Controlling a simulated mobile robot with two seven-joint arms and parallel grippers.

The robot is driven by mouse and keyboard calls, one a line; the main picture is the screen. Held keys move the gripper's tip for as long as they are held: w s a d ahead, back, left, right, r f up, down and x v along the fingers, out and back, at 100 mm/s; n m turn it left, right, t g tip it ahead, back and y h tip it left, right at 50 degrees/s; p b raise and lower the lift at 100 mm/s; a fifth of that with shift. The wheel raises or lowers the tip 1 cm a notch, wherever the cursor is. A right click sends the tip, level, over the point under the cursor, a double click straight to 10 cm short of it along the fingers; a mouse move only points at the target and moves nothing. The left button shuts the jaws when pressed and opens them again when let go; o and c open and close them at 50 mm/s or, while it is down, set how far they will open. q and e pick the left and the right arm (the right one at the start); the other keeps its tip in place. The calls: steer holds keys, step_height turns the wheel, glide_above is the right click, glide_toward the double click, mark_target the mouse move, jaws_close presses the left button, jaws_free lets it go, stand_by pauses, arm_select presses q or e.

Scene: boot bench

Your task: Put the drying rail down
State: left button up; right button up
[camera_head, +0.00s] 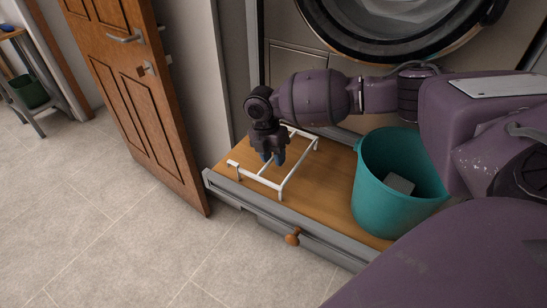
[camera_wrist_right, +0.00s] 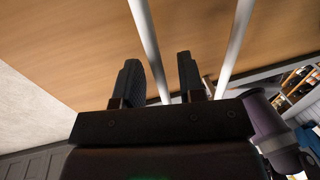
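The drying rail is a white thin-barred frame (camera_head: 299,166) on the wooden top of the low bench (camera_head: 325,195). It looks level, with short end posts at or close to the wood; I cannot tell whether every post touches. My right gripper (camera_head: 272,158) points down over the rail's left part and hides some of it. In the right wrist view the two dark fingers (camera_wrist_right: 162,78) are apart. One white bar (camera_wrist_right: 149,40) runs through the gap between them, with no clear contact; another bar passes to their right. My left gripper is not in view.
A teal bucket (camera_head: 375,185) with a grey block inside stands on the bench right of the rail. A washing machine (camera_head: 395,25) is behind. A wooden door (camera_head: 140,90) stands at the bench's left end. The drawer has a round knob (camera_head: 292,237).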

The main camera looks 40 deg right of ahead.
steer(key=p+v, duration=0.1)
steer(key=v, duration=1)
steer(key=shift+r+p, duration=0.25)
steer(key=shift+p, duration=0.15)
steer(key=shift+a, duration=0.1)
